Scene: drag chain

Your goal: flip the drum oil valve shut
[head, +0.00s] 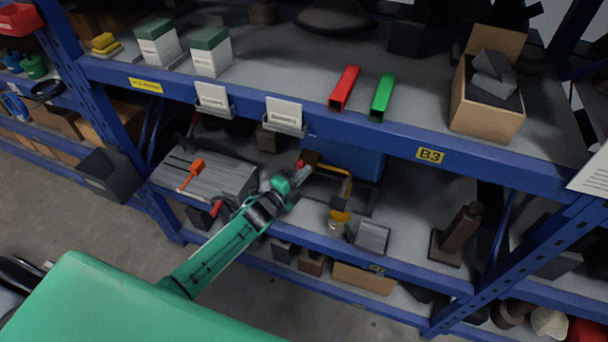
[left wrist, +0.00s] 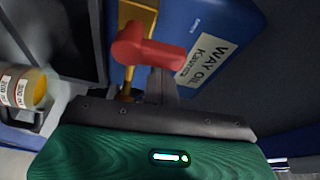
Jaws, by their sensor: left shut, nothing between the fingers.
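The blue oil drum (head: 350,160) lies on the middle shelf; in the left wrist view its blue side (left wrist: 215,30) carries a "WAY OIL" label. A brass-coloured valve (left wrist: 137,14) shows there with a red handle (left wrist: 145,48); the red handle is small in the head view (head: 300,164). My left gripper (head: 304,171) is at the valve, its fingers shut and empty. In the left wrist view the fingers (left wrist: 161,84) are right by the red handle and partly hidden by it; I cannot tell whether they touch. My right gripper is not in view.
A yellow bent bar (head: 345,182) and a jar with a yellow top (head: 340,215) are right of my gripper. A grey case (head: 215,175) with an orange-handled tool lies left. The blue upper shelf beam (head: 330,130) runs above. A brown post (head: 458,235) stands farther right.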

